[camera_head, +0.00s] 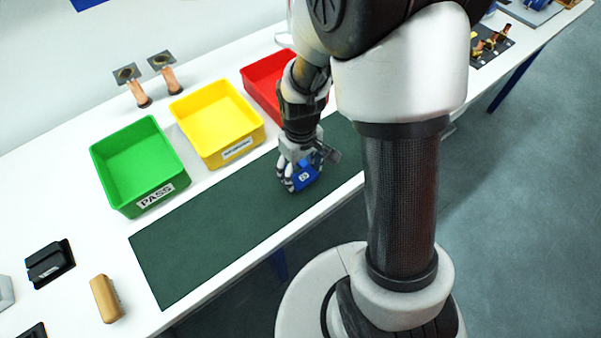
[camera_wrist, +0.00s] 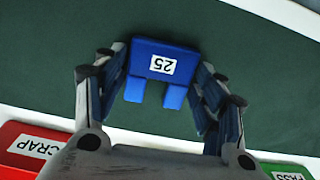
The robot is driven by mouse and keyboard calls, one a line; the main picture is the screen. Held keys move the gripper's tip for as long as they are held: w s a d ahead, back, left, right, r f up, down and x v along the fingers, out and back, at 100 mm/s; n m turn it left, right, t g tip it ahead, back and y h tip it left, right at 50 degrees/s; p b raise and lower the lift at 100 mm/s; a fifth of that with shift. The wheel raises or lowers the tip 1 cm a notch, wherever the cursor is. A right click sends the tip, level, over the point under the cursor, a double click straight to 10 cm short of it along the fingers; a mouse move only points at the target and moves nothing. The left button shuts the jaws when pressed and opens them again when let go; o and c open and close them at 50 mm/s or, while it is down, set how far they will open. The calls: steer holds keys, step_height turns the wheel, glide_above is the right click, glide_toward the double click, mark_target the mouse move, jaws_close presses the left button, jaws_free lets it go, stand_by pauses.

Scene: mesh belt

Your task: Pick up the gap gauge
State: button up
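The gap gauge is a small blue block with two prongs and a white label reading 25. It shows in the head view (camera_head: 306,177) over the dark green mat (camera_head: 190,248), and in the wrist view (camera_wrist: 150,54). My gripper (camera_head: 300,172) points down at it. In the wrist view, my gripper's two fingers (camera_wrist: 162,75) stand on either side of the gauge, close to its sides. I cannot tell whether both fingers touch it, or whether it rests on the mat.
Green PASS (camera_head: 176,192), yellow (camera_head: 215,162) and red (camera_head: 255,84) bins stand along the mat's far side, the red one close behind my arm. A tan block (camera_head: 106,298) and a black object (camera_head: 50,263) lie at lower left. The mat's left part is clear.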

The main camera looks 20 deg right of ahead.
steer(key=c, duration=0.8)
